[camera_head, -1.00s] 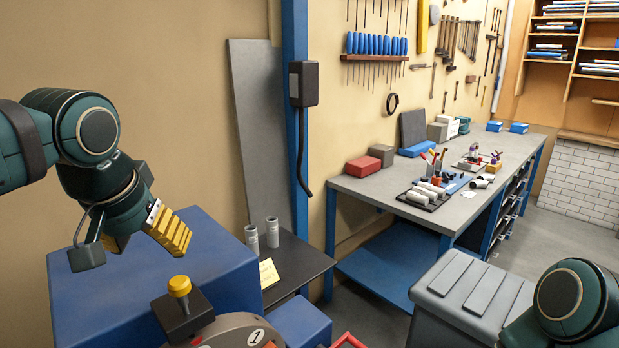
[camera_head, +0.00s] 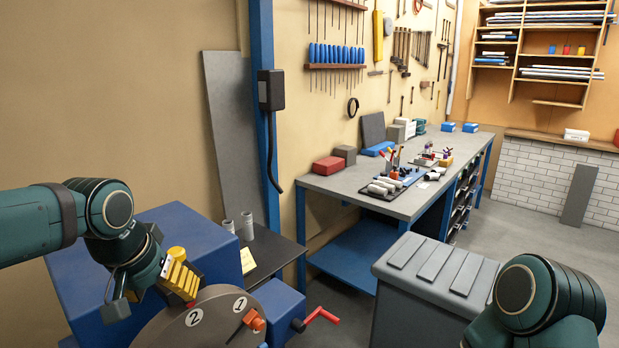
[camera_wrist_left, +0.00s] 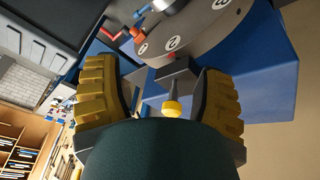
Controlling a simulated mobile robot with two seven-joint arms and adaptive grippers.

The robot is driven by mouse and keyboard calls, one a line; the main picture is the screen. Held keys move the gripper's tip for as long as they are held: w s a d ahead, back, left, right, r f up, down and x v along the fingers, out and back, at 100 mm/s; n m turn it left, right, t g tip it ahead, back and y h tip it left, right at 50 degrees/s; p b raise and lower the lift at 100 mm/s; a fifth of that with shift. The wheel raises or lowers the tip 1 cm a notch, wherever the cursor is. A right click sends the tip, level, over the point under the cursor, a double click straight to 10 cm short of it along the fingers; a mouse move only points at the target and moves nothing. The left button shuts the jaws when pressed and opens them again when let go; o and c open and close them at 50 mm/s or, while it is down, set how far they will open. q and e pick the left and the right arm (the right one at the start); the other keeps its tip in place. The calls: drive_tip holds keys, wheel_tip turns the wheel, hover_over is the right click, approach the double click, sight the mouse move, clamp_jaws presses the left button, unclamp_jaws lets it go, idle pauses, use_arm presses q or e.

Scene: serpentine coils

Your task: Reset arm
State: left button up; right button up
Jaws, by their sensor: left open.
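A blue machine (camera_head: 185,232) stands at the lower left with a grey numbered disc (camera_head: 205,322) on it. A yellow knob (camera_head: 177,254) shows beside my left gripper (camera_head: 178,281), which partly covers what is below it. In the left wrist view the yellow knob (camera_wrist_left: 172,108) sits on a short stem from a dark block (camera_wrist_left: 177,72). My left gripper (camera_wrist_left: 165,88) is open, its ribbed yellow fingers apart on either side of the stem, with gaps showing. My right arm is at the lower right; its gripper is out of frame.
An orange pointer (camera_head: 254,320) is on the disc and a red crank (camera_head: 321,315) is at its right. Two grey cylinders (camera_head: 247,226) stand on a dark shelf behind. A grey lidded box (camera_head: 432,275) stands between the arms. A cluttered workbench (camera_head: 340,182) is beyond.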

use_arm(q)
drive_tip(key=d+f+h, duration=0.1)
drive_tip(key=d+f, duration=0.2)
drive_tip(key=f, duration=0.5)
drive_tip(key=d+f+g+h, duration=0.1)
drive_tip(key=d+f, duration=0.2)
drive_tip(key=f, duration=0.6)
drive_tip(key=d+f+h, duration=0.1)
drive_tip(key=d+f, duration=0.2)
drive_tip(key=f, duration=0.5)
drive_tip(key=s+d+f, duration=0.2)
drive_tip(key=s+f, duration=0.3)
drive_tip(key=f, duration=0.3)
drive_tip(key=s+d+f+n+g, duration=0.1)
drive_tip(key=s+d+f, duration=0.1)
drive_tip(key=s+f, duration=0.4)
wheel_tip(320, 180, down, 3)
drive_tip(key=shift+s+d+r+n, duration=0.1)
drive_tip(key=shift+s+d+n, duration=0.1)
drive_tip(key=shift+n, duration=0.1)
drive_tip(key=shift+w, duration=0.1)
